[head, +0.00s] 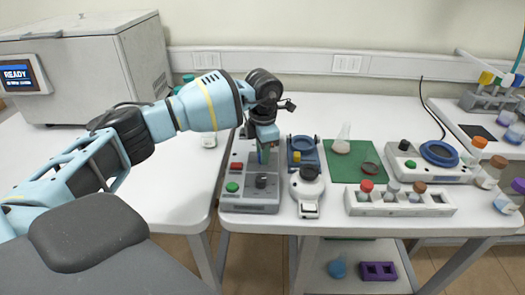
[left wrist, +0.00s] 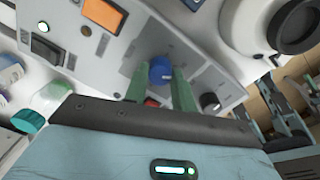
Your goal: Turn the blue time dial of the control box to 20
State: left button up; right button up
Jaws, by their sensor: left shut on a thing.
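The control box (head: 250,208) is a grey unit on the table in the head view. Its panel fills the upper middle of the left wrist view (left wrist: 120,45). The blue time dial (left wrist: 161,68) stands on the panel between the two green fingers of my left gripper (left wrist: 160,82), which is shut on it. In the head view my left gripper (head: 265,153) reaches down over the back of the box and hides the dial. The dial's scale and pointer are too small to read. My right gripper is not in view.
The box also carries a green button (head: 232,187), a red button (head: 237,166) and a black knob (head: 261,180). A white round device (head: 307,186) stands close on its right. Further right are a green mat (head: 353,174) and a vial rack (head: 400,208).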

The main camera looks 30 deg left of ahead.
pick_arm(q)
jog(key=m, duration=0.9)
jog(key=shift+b, duration=0.35)
jog(key=shift+m, duration=0.6)
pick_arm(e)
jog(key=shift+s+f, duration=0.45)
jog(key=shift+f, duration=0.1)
pick_arm(q)
jog(key=shift+m, duration=0.3)
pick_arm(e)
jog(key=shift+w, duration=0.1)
pick_arm(q)
jog(key=o, duration=1)
jog(key=shift+s+r, duration=0.1)
jog(key=shift+r, duration=3.85)
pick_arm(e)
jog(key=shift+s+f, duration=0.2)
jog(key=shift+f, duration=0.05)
pick_arm(q)
jog(key=shift+f, duration=0.1)
